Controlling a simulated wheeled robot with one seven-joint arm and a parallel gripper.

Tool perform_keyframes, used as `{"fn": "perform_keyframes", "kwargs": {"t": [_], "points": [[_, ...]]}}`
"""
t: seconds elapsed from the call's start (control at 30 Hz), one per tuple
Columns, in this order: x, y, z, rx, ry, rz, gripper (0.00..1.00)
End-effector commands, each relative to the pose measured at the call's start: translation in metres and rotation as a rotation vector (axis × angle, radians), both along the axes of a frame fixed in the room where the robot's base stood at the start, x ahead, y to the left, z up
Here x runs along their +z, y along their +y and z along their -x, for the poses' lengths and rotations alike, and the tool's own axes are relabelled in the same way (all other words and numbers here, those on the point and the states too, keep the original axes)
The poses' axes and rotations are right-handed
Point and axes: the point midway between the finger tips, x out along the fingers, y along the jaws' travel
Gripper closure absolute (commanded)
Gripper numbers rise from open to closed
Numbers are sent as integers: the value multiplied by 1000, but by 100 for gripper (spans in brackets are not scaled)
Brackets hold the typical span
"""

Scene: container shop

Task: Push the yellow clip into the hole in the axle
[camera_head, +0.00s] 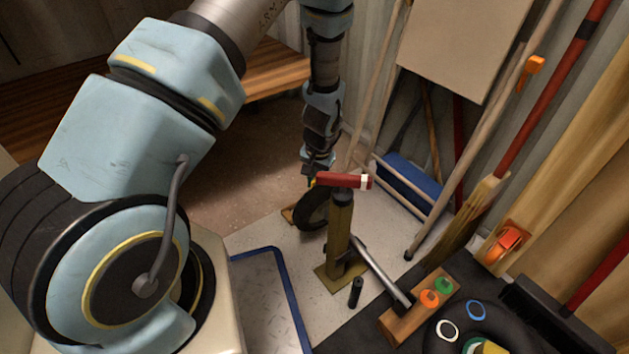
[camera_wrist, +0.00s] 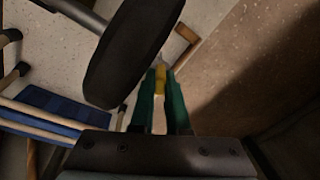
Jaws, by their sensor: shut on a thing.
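In the wrist view the yellow clip (camera_wrist: 160,78) is held between the two green fingertips of my gripper (camera_wrist: 161,92). In the head view my gripper (camera_head: 313,177) points down at the left end of a red bar with a white band (camera_head: 343,180). This bar lies across the top of an olive post (camera_head: 339,228) and may be the axle. A black wheel (camera_head: 312,212) is just below my gripper and shows large beside the clip in the wrist view (camera_wrist: 128,50). I cannot see the hole, or whether the clip touches the axle.
A steel rod (camera_head: 382,270) slopes from the post to a wooden block (camera_head: 402,322) with orange and green pieces. A small black cylinder (camera_head: 356,292) stands near the post. A blue box (camera_head: 410,184), brooms and poles stand behind at right. A blue-edged plate (camera_head: 280,262) lies left.

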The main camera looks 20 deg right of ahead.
Motion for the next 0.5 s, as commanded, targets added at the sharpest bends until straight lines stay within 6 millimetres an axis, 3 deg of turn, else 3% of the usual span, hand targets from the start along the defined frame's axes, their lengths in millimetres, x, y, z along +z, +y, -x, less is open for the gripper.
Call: {"fn": "perform_keyframes", "kwargs": {"t": [0.5], "points": [[-7,0,-1,0,0,0,100]]}}
